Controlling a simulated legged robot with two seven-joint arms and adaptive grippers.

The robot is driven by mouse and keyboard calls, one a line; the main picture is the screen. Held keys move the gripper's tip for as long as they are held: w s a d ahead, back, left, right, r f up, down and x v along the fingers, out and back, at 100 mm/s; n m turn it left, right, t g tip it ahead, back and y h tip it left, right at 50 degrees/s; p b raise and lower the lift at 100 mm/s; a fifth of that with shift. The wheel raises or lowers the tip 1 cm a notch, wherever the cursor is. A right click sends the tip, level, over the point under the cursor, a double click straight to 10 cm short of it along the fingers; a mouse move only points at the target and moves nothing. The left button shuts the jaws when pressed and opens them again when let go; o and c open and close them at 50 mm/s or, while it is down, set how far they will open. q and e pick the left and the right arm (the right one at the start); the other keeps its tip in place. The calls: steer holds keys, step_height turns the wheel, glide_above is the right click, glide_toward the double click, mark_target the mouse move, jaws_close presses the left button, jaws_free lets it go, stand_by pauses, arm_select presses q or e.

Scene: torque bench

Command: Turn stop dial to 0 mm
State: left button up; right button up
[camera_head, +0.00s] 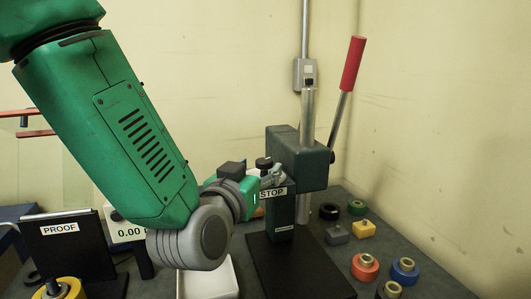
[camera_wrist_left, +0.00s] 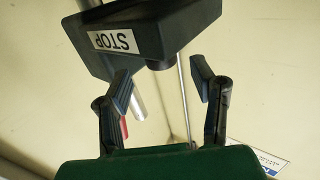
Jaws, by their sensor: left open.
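The stop dial appears to be a small dark knob (camera_head: 263,163) beside the green press head (camera_head: 297,160), just above the white STOP label (camera_head: 272,192). In the left wrist view, a dark round knob (camera_wrist_left: 160,63) sticks out of the block that carries the upside-down STOP label (camera_wrist_left: 114,41). My left gripper (camera_head: 272,179) is at the press head near the label, partly hidden by its own wrist. In the left wrist view its fingers (camera_wrist_left: 162,84) are spread, with the knob between and beyond them, apart from both. No scale on the dial is readable.
The press has a red-handled lever (camera_head: 352,63) and a dark base plate (camera_head: 300,270). Several coloured knobbed pieces (camera_head: 365,266) lie on the bench at the right. A black PROOF panel (camera_head: 65,250) and a display reading 0.00 (camera_head: 128,232) stand at the left.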

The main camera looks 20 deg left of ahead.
mark_target(261, 164)
arm_select(q)
steer(key=shift+w, duration=2.15)
jaws_close()
